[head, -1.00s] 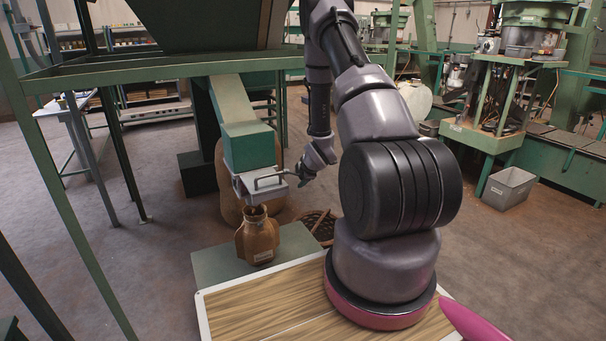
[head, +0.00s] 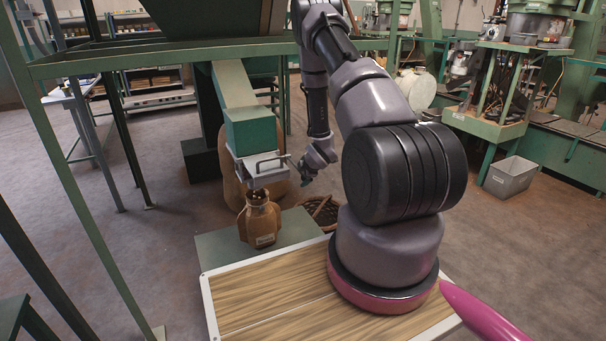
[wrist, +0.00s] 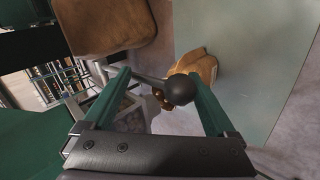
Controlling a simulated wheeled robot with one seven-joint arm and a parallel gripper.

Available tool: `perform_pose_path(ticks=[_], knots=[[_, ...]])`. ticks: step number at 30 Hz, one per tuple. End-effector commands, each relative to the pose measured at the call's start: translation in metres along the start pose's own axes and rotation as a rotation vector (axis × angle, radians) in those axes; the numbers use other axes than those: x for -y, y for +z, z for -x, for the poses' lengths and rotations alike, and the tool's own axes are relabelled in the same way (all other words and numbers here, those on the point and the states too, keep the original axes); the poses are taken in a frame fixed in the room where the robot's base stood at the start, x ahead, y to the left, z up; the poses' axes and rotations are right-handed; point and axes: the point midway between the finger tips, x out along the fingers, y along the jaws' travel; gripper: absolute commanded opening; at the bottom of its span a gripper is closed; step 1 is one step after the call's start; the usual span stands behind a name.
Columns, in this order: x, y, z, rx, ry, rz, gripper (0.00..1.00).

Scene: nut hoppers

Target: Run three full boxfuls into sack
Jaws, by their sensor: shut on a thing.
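The brown sack (head: 259,226) stands upright on a green-grey platform, its open mouth right under the chute's metal outlet box (head: 262,170). Dark nuts show at the mouth; how full the sack is cannot be told. The outlet box has a bar handle and hangs below the green chute (head: 250,130). My gripper (head: 304,175) is just right of the box. In the wrist view its green fingers (wrist: 160,80) are closed on a lever's black ball knob (wrist: 180,90). The sack (wrist: 196,68) shows partly behind the knob, with some nuts beside it.
A larger brown sack (head: 233,180) stands behind the chute. A wicker basket (head: 321,210) is right of the small sack. Green frame posts (head: 75,190) stand at left. A grey bin (head: 510,178) and machines are at right. Floor at left is open.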

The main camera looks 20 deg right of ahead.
Motion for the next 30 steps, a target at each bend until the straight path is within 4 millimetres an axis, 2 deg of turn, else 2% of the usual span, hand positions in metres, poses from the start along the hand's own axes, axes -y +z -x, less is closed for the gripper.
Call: perform_pose_path(ticks=[1, 6, 7, 20, 23, 30], knots=[[0.001, -0.001, -0.005, -0.001, -0.001, 0.001, 0.0], [0.001, -0.002, -0.005, -0.003, -0.002, 0.002, 0.0], [0.001, -0.003, -0.005, -0.004, -0.001, 0.003, 0.71], [-0.004, -0.008, 0.0, -0.014, 0.007, 0.01, 0.71], [-0.003, -0.008, 0.012, -0.015, 0.006, 0.011, 0.71], [0.001, -0.006, 0.061, -0.011, -0.003, 0.007, 0.71]])
